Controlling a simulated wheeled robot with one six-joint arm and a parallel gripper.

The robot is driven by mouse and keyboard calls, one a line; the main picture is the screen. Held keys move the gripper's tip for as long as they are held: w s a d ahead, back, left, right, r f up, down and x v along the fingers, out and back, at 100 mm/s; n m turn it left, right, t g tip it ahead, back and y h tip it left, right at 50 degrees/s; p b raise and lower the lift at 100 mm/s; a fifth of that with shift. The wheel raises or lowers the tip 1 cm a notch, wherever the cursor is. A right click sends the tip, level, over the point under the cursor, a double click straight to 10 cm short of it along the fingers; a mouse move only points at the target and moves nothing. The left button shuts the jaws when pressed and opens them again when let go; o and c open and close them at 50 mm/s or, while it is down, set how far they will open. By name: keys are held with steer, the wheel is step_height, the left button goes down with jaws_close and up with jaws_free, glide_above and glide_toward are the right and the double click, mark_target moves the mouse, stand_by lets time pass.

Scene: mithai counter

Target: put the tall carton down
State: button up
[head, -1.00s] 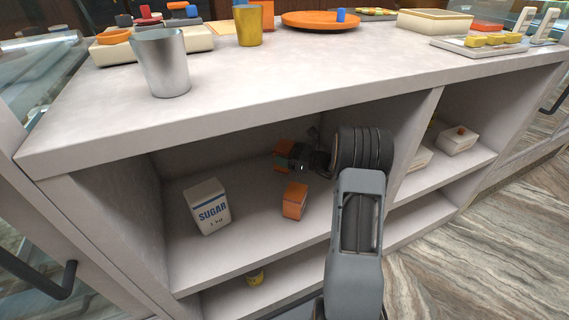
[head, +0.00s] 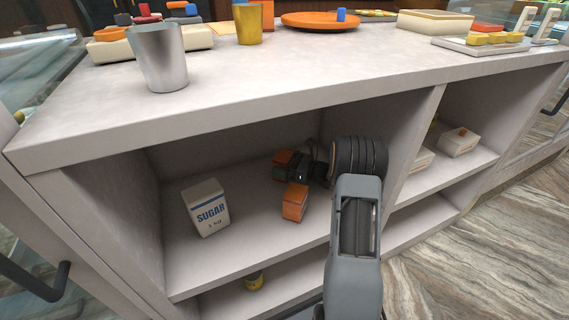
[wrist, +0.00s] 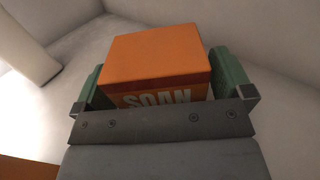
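The tall carton (head: 283,157) is orange and stands inside the upper left bay of the counter. In the wrist view the carton (wrist: 158,62) shows its plain top and part of a face lettered "SOAN". My gripper (head: 292,168) has its green fingers along both sides of the carton, and in the wrist view the fingers (wrist: 165,85) appear closed against it. The carton's lower part is hidden by my gripper and the other carton. I cannot tell whether its base touches the shelf.
A second orange carton (head: 295,202) stands on the shelf (head: 255,236) in front of the held one. A white sugar pack (head: 207,207) stands to the left. A divider (head: 418,140) lies right of my arm. Shelf space between sugar and cartons is clear.

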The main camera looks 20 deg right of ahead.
mark_target(291, 164)
steer(key=shift+r, duration=0.15)
steer(key=shift+s+d+r, duration=0.1)
steer(key=shift+s+d, duration=0.05)
steer(key=shift+d, duration=0.05)
steer(key=shift+p+v, duration=1.4)
steer(key=shift+v, duration=2.15)
